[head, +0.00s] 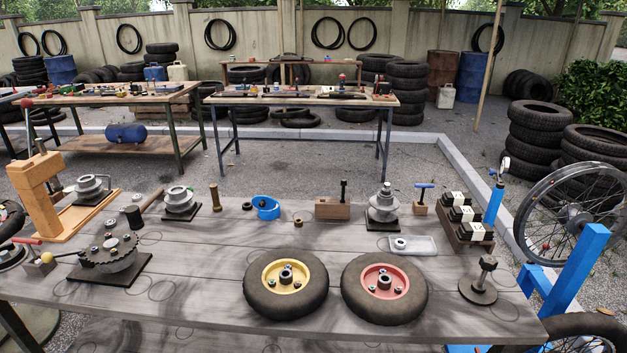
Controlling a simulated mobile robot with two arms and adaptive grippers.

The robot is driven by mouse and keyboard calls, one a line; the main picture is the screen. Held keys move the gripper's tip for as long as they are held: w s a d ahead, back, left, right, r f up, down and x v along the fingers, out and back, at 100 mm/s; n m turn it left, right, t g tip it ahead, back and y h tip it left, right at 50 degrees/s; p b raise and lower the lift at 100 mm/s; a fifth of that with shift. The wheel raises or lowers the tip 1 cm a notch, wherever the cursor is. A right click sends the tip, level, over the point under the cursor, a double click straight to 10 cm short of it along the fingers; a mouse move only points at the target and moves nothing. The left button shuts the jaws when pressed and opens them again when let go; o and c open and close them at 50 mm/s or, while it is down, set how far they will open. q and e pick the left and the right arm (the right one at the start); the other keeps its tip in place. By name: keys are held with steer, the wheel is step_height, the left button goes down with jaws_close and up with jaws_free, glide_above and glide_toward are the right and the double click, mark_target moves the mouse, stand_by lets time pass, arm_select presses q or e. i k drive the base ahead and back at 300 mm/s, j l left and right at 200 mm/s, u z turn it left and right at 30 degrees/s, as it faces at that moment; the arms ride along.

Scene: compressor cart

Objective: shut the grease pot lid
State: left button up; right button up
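A small round blue pot (267,210), which looks like the grease pot, stands near the back edge of the grey wooden bench (210,262), left of the middle. A blue rounded part at its top left looks like a lid standing open, but it is too small to be sure. A dark patch shows inside the pot. Neither of my grippers is in the head view.
Near the pot are a brass post (216,200), a small dark ring (247,206) and a wooden block with a dark pin (333,209). A yellow-hubbed wheel (286,284) and a red-hubbed wheel (384,288) lie in front. Bare planks lie between.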

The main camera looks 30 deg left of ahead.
mark_target(261, 202)
steer(key=u, duration=1.1)
